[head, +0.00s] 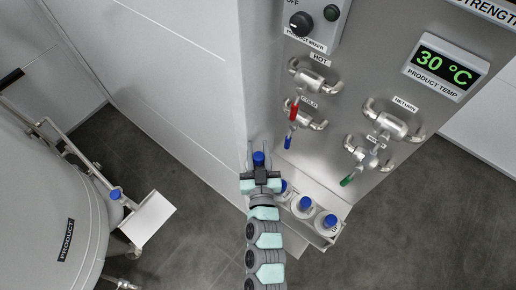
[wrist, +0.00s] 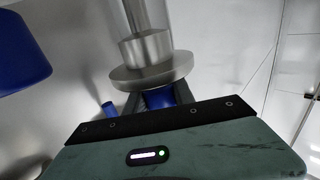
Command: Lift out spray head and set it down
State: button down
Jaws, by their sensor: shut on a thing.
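My gripper (head: 260,180) is shut on the spray head, which I take to be the blue and steel piece at the jaws. Its blue part (head: 259,158) shows just beyond the jaws in the head view. In the wrist view the jaws close around a blue section under a wide round steel flange and collar (wrist: 147,62), with a narrower shaft above. The jaws hide part of the blue section. I cannot tell whether the piece is clear of any holder. The gripper is at the upper left end of a steel rack (head: 323,243) on the cabinet.
The rack holds blue-topped pieces (head: 304,203), (head: 330,221), and another partly hidden by my gripper. The cabinet carries valves with red, blue and green handles (head: 293,110). A large tank (head: 45,190) and a small white shelf (head: 148,220) stand left. Open floor lies between.

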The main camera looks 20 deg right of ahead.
jog(key=shift+f+b, duration=0.9)
jog(key=shift+f, duration=0.65)
jog(key=shift+f+b, duration=0.25)
jog(key=shift+b, duration=0.05)
jog(key=c, duration=1)
grip_release()
jog(key=shift+f, duration=0.1)
jog(key=shift+s, duration=0.1)
jog(key=b+v, duration=0.1)
jog(key=v, duration=0.9)
jog(key=shift+s+b, duration=0.3)
jog(key=shift+b, duration=0.05)
